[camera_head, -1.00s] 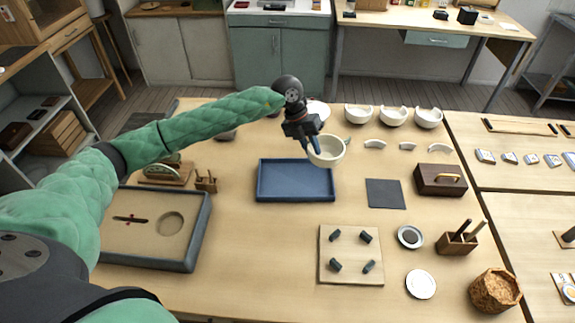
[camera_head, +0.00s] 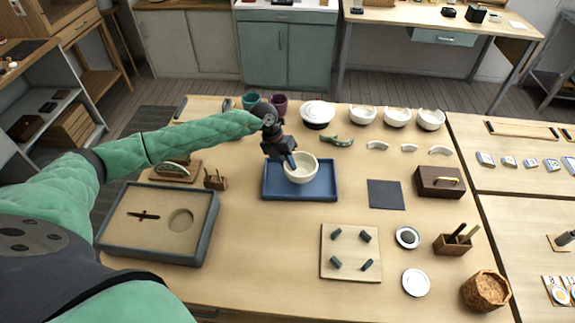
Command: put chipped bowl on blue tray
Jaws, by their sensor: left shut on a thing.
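The tray holds nothing else that I see. My right gripper is not in view.
Several white bowls (camera_head: 397,117) stand in the back row, with a green piece (camera_head: 338,141) and curved white shards (camera_head: 377,146) before them. A dark square mat (camera_head: 385,194) lies right of the tray. A sand-coloured tray (camera_head: 160,222) is at left.

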